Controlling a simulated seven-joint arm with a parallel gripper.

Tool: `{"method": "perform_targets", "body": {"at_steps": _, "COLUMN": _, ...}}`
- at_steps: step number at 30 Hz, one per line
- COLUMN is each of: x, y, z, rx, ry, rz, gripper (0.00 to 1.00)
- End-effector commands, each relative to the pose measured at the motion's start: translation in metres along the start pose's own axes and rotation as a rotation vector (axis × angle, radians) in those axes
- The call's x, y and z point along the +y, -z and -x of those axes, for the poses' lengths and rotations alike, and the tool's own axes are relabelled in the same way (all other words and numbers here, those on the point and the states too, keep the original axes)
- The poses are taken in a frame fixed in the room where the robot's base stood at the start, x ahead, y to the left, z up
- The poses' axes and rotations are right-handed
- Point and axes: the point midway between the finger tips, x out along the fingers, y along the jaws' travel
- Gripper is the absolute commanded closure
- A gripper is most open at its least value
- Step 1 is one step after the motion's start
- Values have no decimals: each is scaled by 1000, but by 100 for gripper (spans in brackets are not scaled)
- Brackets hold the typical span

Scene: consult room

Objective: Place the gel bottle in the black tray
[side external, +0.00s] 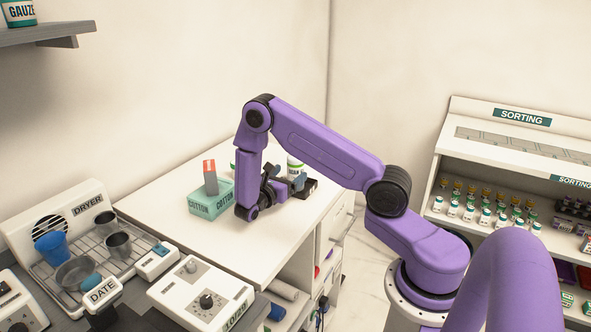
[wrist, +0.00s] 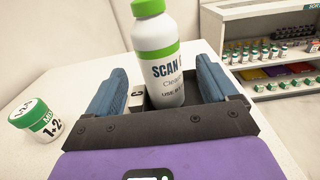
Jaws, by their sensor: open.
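The gel bottle (wrist: 163,62), white with a green cap and green band, stands upright between the open fingers of my gripper (wrist: 160,82) in the wrist view. Its base appears to be inside the black tray (wrist: 192,94), whose dark walls show around it. The fingers look apart from the bottle. In the side view the bottle (side external: 295,168) shows partly behind my gripper (side external: 279,185), and the black tray (side external: 311,187) shows at its right. My gripper hides part of both.
A teal cotton box (side external: 211,199) with a grey and red item (side external: 210,178) on top stands left of my gripper. A white jar with a green lid (wrist: 37,119) stands at the left in the wrist view.

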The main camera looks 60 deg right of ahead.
Motion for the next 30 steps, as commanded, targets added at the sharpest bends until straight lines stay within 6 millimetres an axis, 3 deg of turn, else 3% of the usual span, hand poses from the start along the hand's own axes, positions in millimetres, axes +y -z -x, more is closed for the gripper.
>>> {"method": "perform_targets", "body": {"at_steps": 6, "x": 1, "y": 0, "z": 37, "rx": 0, "ry": -3, "rz": -1, "gripper": 14}}
{"method": "perform_targets", "body": {"at_steps": 13, "x": -1, "y": -2, "z": 55, "rx": 8, "ry": 2, "rz": -8, "gripper": 14}}
{"method": "perform_targets", "body": {"at_steps": 17, "x": -7, "y": -14, "z": 69, "rx": 67, "ry": 17, "rz": -57, "gripper": 14}}
{"method": "perform_targets", "body": {"at_steps": 23, "x": -40, "y": -41, "z": 109, "rx": 291, "ry": 69, "rz": -200, "gripper": 14}}
{"method": "perform_targets", "body": {"at_steps": 30, "x": -100, "y": -60, "z": 164, "rx": 638, "ry": 132, "rz": -341, "gripper": 14}}
